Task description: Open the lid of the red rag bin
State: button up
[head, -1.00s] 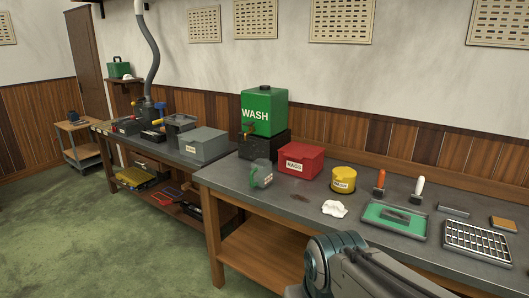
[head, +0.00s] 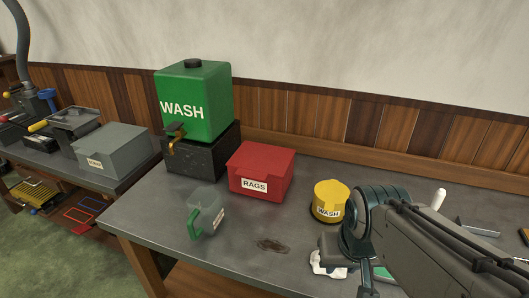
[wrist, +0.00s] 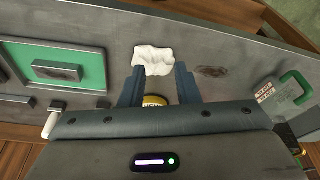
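The red rag bin (head: 262,167) stands on the bench right of the green wash tank, with a white RAGS label on its front. Its lid (head: 264,156) looks shut. The bin does not show in the wrist view. My gripper (wrist: 159,68) is open and empty, its two fingers apart above the bench near the crumpled white cloth. In the head view my arm hangs to the right of the bin, beyond the yellow tin, and hides most of the gripper.
The green wash tank (head: 193,102) sits on a black block left of the bin. A clear green-handled jug (head: 207,213) stands in front, and a yellow WASH tin (head: 328,201) to the right. A white cloth (head: 326,264) and dark stain (head: 273,246) lie near the front edge.

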jog(key=w+f+m+t+b, duration=0.3)
jog(key=w+f+b, duration=0.25)
jog(key=w, duration=0.25)
jog(key=m+t+y+b, duration=0.8)
jog(key=m+t+b, duration=0.2)
jog(key=b, duration=0.9)
send_near(251, 178)
jog(key=b+x, duration=0.2)
jog(key=x, duration=0.9)
jog(key=shift+a+b, duration=0.1)
jog(key=shift+b, duration=0.3)
grip_shut()
